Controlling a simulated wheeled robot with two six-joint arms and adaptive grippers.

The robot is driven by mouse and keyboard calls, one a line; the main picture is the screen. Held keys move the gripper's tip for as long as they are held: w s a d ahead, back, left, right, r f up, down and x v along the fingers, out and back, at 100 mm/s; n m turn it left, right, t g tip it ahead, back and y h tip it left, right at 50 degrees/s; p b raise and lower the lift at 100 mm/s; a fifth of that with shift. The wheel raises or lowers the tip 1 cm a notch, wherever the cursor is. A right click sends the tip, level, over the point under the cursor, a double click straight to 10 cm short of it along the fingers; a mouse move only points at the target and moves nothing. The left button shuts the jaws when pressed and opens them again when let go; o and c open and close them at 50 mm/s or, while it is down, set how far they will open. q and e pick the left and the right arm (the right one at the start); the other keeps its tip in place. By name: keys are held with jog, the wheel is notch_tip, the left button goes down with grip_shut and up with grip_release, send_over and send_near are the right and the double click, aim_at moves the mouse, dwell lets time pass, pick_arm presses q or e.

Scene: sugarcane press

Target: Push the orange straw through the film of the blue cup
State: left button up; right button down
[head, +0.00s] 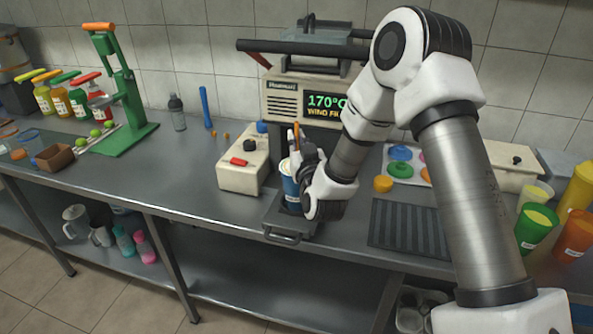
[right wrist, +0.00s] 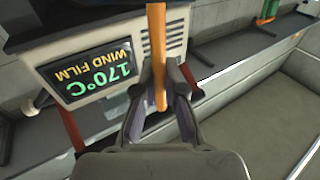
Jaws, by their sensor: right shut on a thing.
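The blue cup (head: 289,187) stands upright in the sliding holder at the front of the sealing machine, in the head view. My right gripper (head: 303,155) is at the cup's right and upper side and covers part of it. It is shut on the orange straw (head: 297,133), which stands roughly upright over the cup. In the right wrist view the orange straw (right wrist: 157,50) runs between the two fingers of the right gripper (right wrist: 160,88). The straw's lower tip and the film are hidden, so I cannot tell whether they touch. My left gripper is not in view.
The sealing machine (head: 283,101) with its green display stands just behind the cup. A cream box with a red switch (head: 242,163) is close on the left. A dark ribbed mat (head: 408,228) lies at the right. Colored cups (head: 537,228) stand at the far right.

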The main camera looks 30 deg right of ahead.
aim_at(297, 122)
jog(key=shift+f, duration=0.2)
jog(key=c, duration=1.2)
grip_release()
notch_tip(297, 122, up, 7)
jog(key=p, duration=0.5)
